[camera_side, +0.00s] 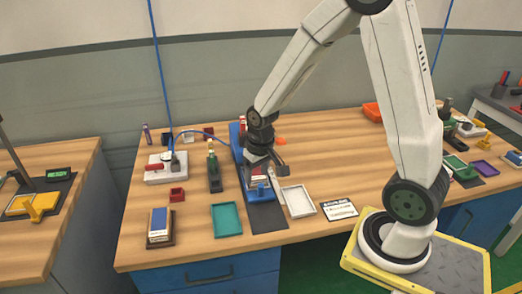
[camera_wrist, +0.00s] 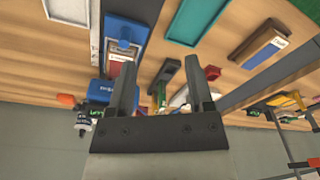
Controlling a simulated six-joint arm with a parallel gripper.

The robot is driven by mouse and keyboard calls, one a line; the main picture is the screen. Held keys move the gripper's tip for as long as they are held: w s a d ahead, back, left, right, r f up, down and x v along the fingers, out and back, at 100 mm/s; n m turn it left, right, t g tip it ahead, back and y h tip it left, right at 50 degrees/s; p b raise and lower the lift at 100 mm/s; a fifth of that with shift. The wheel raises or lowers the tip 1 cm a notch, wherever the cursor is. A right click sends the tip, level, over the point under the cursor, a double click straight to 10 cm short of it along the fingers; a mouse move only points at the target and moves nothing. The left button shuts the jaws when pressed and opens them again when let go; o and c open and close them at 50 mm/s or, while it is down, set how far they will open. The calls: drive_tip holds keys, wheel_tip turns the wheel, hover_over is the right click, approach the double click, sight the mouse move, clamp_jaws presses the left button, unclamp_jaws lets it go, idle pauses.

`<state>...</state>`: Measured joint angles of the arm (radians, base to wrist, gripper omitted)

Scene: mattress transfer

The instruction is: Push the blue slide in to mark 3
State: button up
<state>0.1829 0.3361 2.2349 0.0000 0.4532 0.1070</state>
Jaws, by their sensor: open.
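The blue slide (camera_side: 262,193) shows in the side view near the front end of a long blue fixture (camera_side: 235,135) lying on the bench. In the wrist view the slide (camera_wrist: 124,34) shows at the upper left, with a red and white label (camera_wrist: 116,67) beside it. The numbered marks are too small to read. My gripper (camera_side: 280,168) is above the fixture in the side view, partly hiding its middle. In the wrist view my gripper (camera_wrist: 152,72) has its two fingers wide apart with nothing between them. I cannot tell whether it touches the fixture.
A white tray (camera_side: 298,202) lies close to the right of the fixture and a teal tray (camera_side: 227,219) to its left. A small red box (camera_side: 177,195) is further left.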

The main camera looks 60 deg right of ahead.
sight(261, 185)
drive_tip(key=w+d+f+m, duration=0.1)
drive_tip(key=d+f, duration=0.1)
drive_tip(key=d, duration=0.1)
drive_tip(key=w+d+f+m+g, duration=0.1)
drive_tip(key=w+d+f, duration=0.1)
drive_tip(key=d, duration=0.1)
drive_tip(key=w+d+f+m, duration=0.1)
drive_tip(key=d+f, duration=0.1)
drive_tip(key=d, duration=0.1)
drive_tip(key=shift+w+f, duration=0.15)
drive_tip(key=shift+f, duration=0.15)
drive_tip(key=shift+f, duration=0.1)
drive_tip(key=shift+f, duration=3.75)
clamp_jaws()
